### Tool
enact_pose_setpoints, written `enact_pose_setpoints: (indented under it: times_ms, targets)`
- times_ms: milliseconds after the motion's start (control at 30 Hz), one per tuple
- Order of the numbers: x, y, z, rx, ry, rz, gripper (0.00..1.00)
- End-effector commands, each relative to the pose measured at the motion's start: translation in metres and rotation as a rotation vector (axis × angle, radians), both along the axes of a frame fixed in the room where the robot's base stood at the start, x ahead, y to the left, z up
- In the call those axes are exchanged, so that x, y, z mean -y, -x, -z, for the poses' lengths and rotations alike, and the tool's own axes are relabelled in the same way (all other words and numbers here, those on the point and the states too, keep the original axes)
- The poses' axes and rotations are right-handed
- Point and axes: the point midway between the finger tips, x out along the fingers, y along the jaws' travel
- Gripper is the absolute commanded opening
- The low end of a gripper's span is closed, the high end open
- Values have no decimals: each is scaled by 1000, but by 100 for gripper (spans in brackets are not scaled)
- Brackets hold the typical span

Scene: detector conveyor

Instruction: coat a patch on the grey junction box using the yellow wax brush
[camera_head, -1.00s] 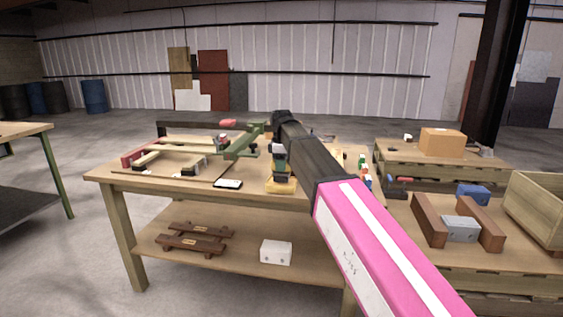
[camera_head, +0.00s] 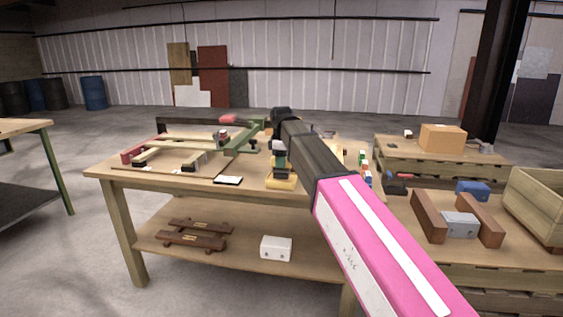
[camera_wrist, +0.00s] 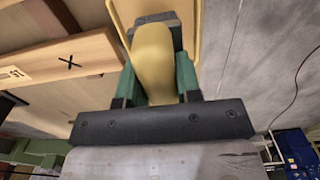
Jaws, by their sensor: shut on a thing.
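The grey junction box (camera_head: 459,225) sits between two brown blocks on the low pallet at the right. It has two dark dots on its front. My gripper (camera_head: 280,168) is over the right part of the wooden workbench (camera_head: 112,180), well left of the box. In the wrist view its green-sided fingers are shut on the yellow handle of the wax brush (camera_wrist: 154,60). A yellow part of the brush (camera_head: 282,183) shows low under my gripper, close to the bench top; I cannot tell whether it touches. The brush's far end is partly hidden by its handle.
A green fixture (camera_head: 241,137) with wooden bars stands on the bench left of my gripper. A white box (camera_head: 276,248) and brown rails (camera_head: 192,239) lie on the lower shelf. A blue item (camera_head: 472,188) and a wooden crate (camera_head: 540,205) stand near the junction box.

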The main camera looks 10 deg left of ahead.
Motion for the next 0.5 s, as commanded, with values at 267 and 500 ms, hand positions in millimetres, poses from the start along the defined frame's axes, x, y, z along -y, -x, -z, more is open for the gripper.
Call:
enact_pose_setpoints:
  times_ms: [267,500]
  targets:
    - [0,0,3,0,0,0,13]
    - [0,0,5,0,0,0,13]
